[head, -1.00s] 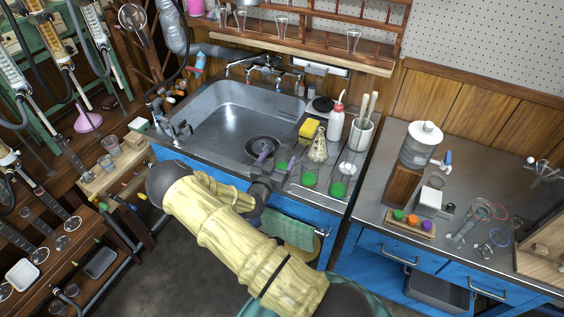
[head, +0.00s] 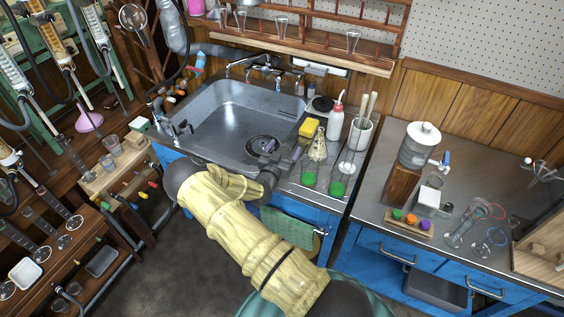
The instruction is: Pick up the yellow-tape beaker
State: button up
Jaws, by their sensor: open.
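I cannot make out yellow tape on either, so I cannot tell which beaker is the yellow-tape one. My gripper (head: 284,152) is open over the sink's right edge, its dark fingers reaching away from me. A third green beaker, seen there earlier, is now hidden by the gripper. Whether it stands between the fingers or beyond them cannot be told.
The sink (head: 215,110) is left of the beakers. A conical flask (head: 318,146), yellow sponge (head: 309,127), white wash bottle (head: 335,122) and white jar of rods (head: 361,132) stand close behind them. A green towel (head: 287,228) hangs in front of the blue cabinet.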

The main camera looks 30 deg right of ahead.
jog(key=c, duration=1.1)
jog(key=shift+r, duration=0.2)
jog(key=shift+r+b, duration=0.4)
jog(key=shift+r, duration=4.4)
jog(key=shift+r, duration=0.1)
